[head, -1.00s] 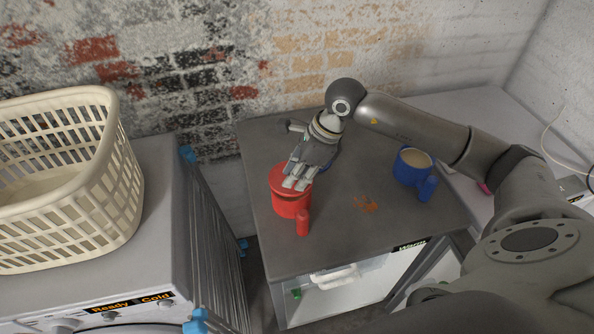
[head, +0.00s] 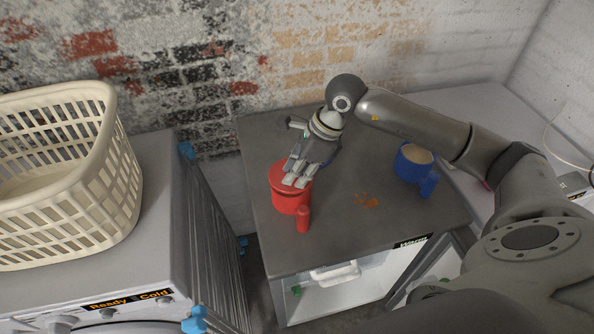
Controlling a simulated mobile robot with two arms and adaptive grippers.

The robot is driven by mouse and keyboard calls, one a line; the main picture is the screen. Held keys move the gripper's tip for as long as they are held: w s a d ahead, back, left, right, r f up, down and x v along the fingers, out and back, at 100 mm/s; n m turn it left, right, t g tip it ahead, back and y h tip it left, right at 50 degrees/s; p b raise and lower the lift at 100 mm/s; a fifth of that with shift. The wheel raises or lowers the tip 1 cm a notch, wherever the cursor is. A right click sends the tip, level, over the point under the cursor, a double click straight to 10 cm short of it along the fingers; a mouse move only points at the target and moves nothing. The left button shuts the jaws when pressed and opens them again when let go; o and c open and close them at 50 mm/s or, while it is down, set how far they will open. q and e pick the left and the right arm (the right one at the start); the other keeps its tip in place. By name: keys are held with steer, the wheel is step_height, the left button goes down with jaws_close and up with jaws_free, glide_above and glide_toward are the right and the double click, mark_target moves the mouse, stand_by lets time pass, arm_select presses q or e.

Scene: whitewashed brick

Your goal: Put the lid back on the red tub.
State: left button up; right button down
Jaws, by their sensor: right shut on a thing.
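The red tub (head: 288,204) stands upright on the dark grey top of the middle cabinet, with its handle (head: 303,219) facing the front. The red lid (head: 285,174) is at the tub's mouth and looks level. Whether it is fully seated is hard to tell from this angle. My right gripper (head: 297,179) reaches down over the tub from behind and to the right, shut on the lid. Its fingers cover the right part of the lid and the grip point. My left gripper is out of view.
A blue mug (head: 408,172) with pale contents stands right of the tub. An orange stain (head: 366,201) lies between them. A cream laundry basket (head: 75,215) sits on the machine at left. A folded drying rack (head: 212,245) stands in the gap. The cabinet's front right is clear.

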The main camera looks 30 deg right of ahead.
steer(key=shift+b, duration=0.3)
stand_by(0.8)
steer(key=shift+f+b, duration=0.2)
steer(key=shift+b, duration=0.5)
stand_by(0.9)
steer(key=c, duration=1.2)
jaws_free()
steer(key=shift+o, duration=0.6)
steer(key=o, duration=0.4)
